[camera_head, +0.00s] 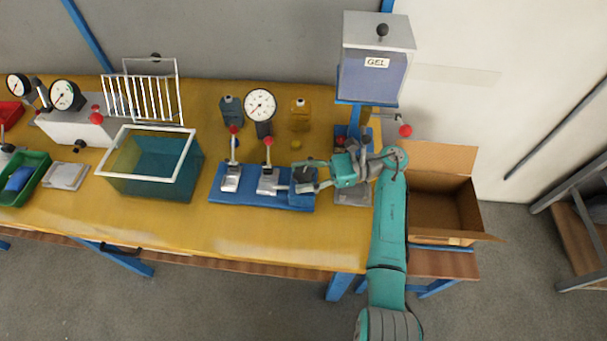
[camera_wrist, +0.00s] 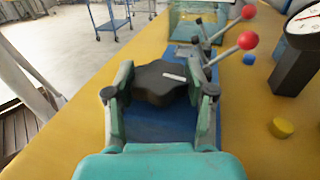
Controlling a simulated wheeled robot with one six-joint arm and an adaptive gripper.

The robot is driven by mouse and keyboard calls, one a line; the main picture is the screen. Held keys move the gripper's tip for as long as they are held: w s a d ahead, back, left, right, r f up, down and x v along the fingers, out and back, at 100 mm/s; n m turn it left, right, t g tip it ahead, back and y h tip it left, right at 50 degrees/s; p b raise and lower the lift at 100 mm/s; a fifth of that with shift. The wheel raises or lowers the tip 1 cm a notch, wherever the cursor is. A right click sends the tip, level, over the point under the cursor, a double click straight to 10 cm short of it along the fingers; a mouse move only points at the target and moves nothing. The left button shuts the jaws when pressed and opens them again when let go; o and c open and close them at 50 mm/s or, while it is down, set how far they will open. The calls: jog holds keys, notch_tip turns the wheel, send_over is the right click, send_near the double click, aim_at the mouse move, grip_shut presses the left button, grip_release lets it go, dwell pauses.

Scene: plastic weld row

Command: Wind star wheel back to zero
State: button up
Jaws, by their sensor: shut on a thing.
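The star wheel (camera_wrist: 160,82) is a dark, lobed knob with a white mark on its top, seen in the wrist view between my fingers. My gripper (camera_wrist: 160,92) is shut on it, one finger on each side. In the head view my gripper (camera_head: 305,177) reaches in from the right at the right end of the blue base plate (camera_head: 240,198). The wheel sits above a blue block (camera_head: 301,202) on that end, and the fingers partly hide it. A dial gauge (camera_head: 260,104) with a white face stands behind the plate.
Two red-knobbed lever clamps (camera_head: 232,175) (camera_head: 268,180) stand on the plate, left of my gripper. A glass tank (camera_head: 150,165) is farther left. The GEL dispenser (camera_head: 376,62) stands behind my arm. A cardboard box (camera_head: 440,205) is at right. The table's front strip is clear.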

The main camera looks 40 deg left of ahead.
jog(key=shift+f+g+h, duration=0.1)
jog(key=shift+g+h, duration=0.2)
jog(key=o, duration=1.2)
jog(key=shift+t+y, duration=0.4)
jog(key=shift+y, duration=0.1)
